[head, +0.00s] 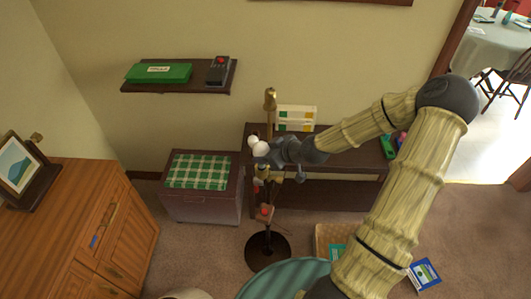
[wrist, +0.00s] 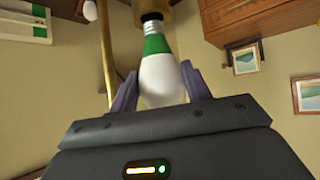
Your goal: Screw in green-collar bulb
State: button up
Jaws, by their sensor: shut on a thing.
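In the wrist view my gripper (wrist: 160,92) is shut on a white bulb (wrist: 163,80) with a green collar (wrist: 157,44). The bulb's threaded metal base (wrist: 153,27) points up at a brass socket (wrist: 150,8). The base meets or lies very near the socket's dark opening; I cannot tell how far in it is. In the head view my gripper (head: 268,162) is beside the brass-topped lamp stand (head: 270,100), and its hold on the bulb is too small to make out. A white round bulb (head: 253,141) shows just above my gripper.
The stand rises from a round dark base (head: 268,251). A dark shelf table (head: 340,158) stands behind it. A chest with a green checked cushion (head: 197,170) is to the left, under a wall shelf (head: 180,83). A wooden cabinet (head: 85,220) stands at far left.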

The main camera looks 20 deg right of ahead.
jog(key=shift+f+b, duration=0.7)
jog(key=shift+f, duration=0.3)
jog(key=o, duration=1.1)
jog(key=shift+r, duration=0.1)
jog(key=shift+s+d, duration=0.1)
jog(key=p+v, duration=0.1)
jog(key=v, duration=1.6)
jog(key=shift+r, duration=0.15)
